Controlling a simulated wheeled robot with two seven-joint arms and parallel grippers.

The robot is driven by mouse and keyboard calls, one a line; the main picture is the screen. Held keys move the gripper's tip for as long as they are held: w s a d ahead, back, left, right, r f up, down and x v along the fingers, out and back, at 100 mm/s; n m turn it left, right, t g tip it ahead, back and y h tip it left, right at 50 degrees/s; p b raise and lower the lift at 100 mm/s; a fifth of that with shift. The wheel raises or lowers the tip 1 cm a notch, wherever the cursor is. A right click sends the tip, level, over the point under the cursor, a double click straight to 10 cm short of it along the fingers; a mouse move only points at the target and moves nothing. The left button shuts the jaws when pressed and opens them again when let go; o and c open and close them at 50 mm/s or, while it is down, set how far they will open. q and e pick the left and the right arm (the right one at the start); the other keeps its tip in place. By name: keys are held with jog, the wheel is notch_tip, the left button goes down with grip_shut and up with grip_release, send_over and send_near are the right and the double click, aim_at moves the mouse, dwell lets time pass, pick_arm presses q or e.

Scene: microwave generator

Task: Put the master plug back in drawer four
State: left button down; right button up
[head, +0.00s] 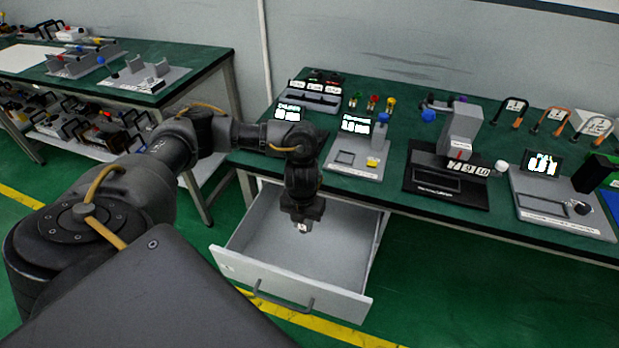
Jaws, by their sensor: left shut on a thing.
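My left gripper (302,226) is over the open drawer (262,240), pointing down into it. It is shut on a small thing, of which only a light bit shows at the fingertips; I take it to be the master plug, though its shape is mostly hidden. The drawer is pulled out from under the green-topped bench (395,195), and its grey inside looks empty. Its front has a dark handle (283,300); any number on it is too small to read. I cannot tell if the gripper is above or below the drawer's rim. My right gripper is not in view.
The bench holds a grey device with a yellow button (372,162), a black-based device (446,182) and a grey display unit (545,205). Several coloured plugs (372,103) stand at the back. A second bench (165,92) is at the left.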

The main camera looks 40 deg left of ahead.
pick_arm(q)
notch_tip(320, 180, down, 11)
jog(key=shift+r+b, duration=0.2)
jog(key=shift+b, duration=0.6)
jog(key=shift+f, duration=2.55)
jog(key=shift+f+b, duration=0.15)
jog(key=shift+b, duration=0.2)
jog(key=c, duration=1.2)
grip_release()
